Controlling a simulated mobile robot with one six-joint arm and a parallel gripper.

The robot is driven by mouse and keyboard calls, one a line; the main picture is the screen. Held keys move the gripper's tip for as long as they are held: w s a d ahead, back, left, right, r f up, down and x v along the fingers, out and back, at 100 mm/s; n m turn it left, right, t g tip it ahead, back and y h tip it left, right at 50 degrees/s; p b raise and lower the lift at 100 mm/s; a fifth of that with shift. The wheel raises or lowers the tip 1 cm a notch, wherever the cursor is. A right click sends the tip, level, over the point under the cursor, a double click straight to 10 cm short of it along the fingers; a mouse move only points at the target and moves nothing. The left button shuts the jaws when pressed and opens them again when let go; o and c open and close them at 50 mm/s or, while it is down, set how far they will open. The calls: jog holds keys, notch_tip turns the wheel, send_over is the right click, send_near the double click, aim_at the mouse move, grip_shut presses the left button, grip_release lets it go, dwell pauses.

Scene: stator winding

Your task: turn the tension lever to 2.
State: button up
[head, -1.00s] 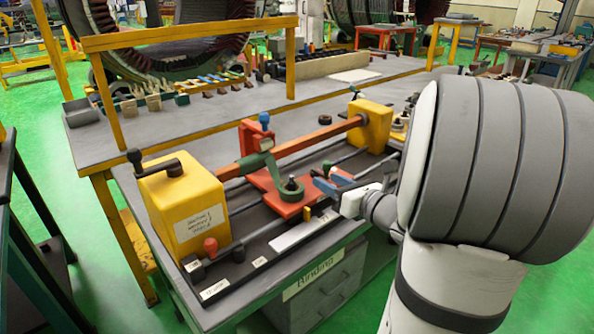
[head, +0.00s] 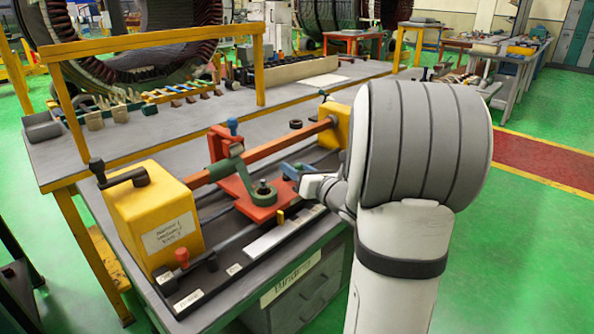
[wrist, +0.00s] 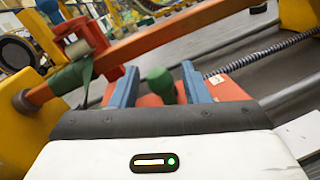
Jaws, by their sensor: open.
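The winding bench carries a red carriage (head: 258,207) with a green arm and a round dark-centred hub (head: 263,190). A blue-topped red post (head: 232,128) rises behind it. A red-knobbed lever (head: 182,258) stands at the front left corner by small label cards (head: 188,300). I cannot tell for sure which part is the tension lever, and no number is readable. My gripper (head: 291,171) has blue fingers and is open just right of the hub. In the wrist view a green knob (wrist: 160,82) shows between the open fingers, apart from both.
A yellow box (head: 150,215) with a black crank stands at the left, and another yellow block (head: 335,122) at the far right end of an orange bar (head: 285,141). A yellow frame (head: 160,40) spans the bench behind.

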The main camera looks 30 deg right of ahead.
grip_shut()
jog(key=shift+a, duration=0.1)
jog(key=shift+w+d+r+n+g+y+p, duration=0.15)
jog(key=shift+d+n+y+p, duration=0.2)
jog(key=shift+y, duration=0.25)
jog(key=shift+s+d+f+n+g+y+p, duration=0.15)
jog(key=shift+n+y+p, duration=0.1)
jog(key=shift+n+y, duration=0.3)
jog(key=y, duration=0.1)
jog(key=n+g+y+p, duration=0.1)
jog(key=n+y, duration=0.1)
jog(key=shift+w+d+r+g+y+p, duration=0.15)
jog(key=shift+w+d+g+y+p, duration=0.15)
jog(key=shift+w+d+p, duration=0.1)
jog(key=n+g+y+p, duration=0.2)
jog(key=y, duration=0.1)
jog(key=n+g+y+p, duration=0.1)
jog(key=shift+w+d+n+g, duration=0.3)
jog(key=shift+w+n, duration=0.1)
jog(key=shift+y, duration=0.35)
grip_release()
